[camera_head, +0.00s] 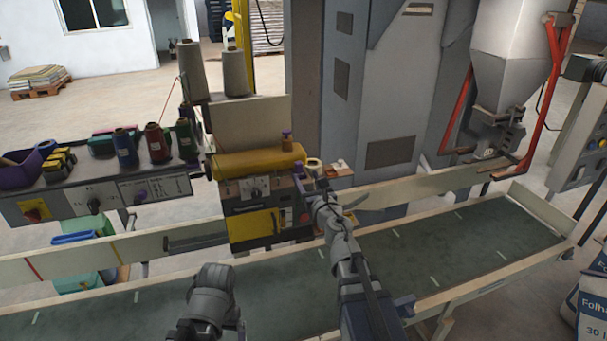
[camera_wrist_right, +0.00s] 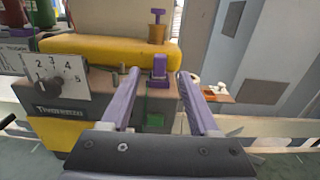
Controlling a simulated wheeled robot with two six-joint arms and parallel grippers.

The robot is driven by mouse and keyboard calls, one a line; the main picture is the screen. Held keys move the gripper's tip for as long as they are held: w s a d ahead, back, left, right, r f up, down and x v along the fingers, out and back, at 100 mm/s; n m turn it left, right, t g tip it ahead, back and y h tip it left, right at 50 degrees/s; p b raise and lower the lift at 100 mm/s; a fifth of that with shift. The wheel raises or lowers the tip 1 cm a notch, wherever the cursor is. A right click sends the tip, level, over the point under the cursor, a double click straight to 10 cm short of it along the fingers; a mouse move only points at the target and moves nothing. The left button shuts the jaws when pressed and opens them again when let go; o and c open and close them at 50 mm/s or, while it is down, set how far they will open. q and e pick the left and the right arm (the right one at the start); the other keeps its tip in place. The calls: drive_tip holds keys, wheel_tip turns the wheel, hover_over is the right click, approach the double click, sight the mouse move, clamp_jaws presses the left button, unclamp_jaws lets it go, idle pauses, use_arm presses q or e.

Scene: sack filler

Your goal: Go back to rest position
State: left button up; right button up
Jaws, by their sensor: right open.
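My right gripper (camera_head: 313,183) reaches forward over the conveyor to the right side of the yellow-topped sewing machine (camera_head: 258,163). In the right wrist view my right gripper (camera_wrist_right: 158,76) is open, its two purple fingers apart with nothing between them. A small purple switch (camera_wrist_right: 159,66) on the machine shows beyond and between the fingertips; I cannot tell the exact gap. A grey link of my left arm (camera_head: 210,295) shows low in the head view, over the conveyor. My left gripper is not seen.
The green conveyor belt (camera_head: 460,240) runs across the front between pale rails. A bench (camera_head: 100,190) with spools and tools stands at left. A grey cabinet (camera_head: 385,110) and a filling hopper (camera_head: 515,60) stand behind. Printed sacks (camera_head: 590,305) are at lower right.

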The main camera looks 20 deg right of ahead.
drive_tip(key=s+a+f+m+g+h, duration=0.25)
drive_tip(key=s+f+m+g, duration=0.35)
drive_tip(key=m, duration=0.7)
drive_tip(key=s+a+f+m+g+h, duration=0.2)
drive_tip(key=s+f+m+g+h, duration=0.15)
drive_tip(key=f+m, duration=0.65)
drive_tip(key=s+a+f+m+g+y, duration=0.2)
drive_tip(key=s+a, duration=0.4)
drive_tip(key=s, duration=0.3)
drive_tip(key=s+a+f+m+g+y, duration=0.2)
drive_tip(key=s+a+f+m+g, duration=0.2)
drive_tip(key=s, duration=0.5)
drive_tip(key=a+m+g, duration=0.2)
drive_tip(key=m, duration=0.1)
drive_tip(key=shift+s+a+m+g, duration=0.3)
drive_tip(key=shift+s+g, duration=0.05)
drive_tip(key=shift+s, duration=0.05)
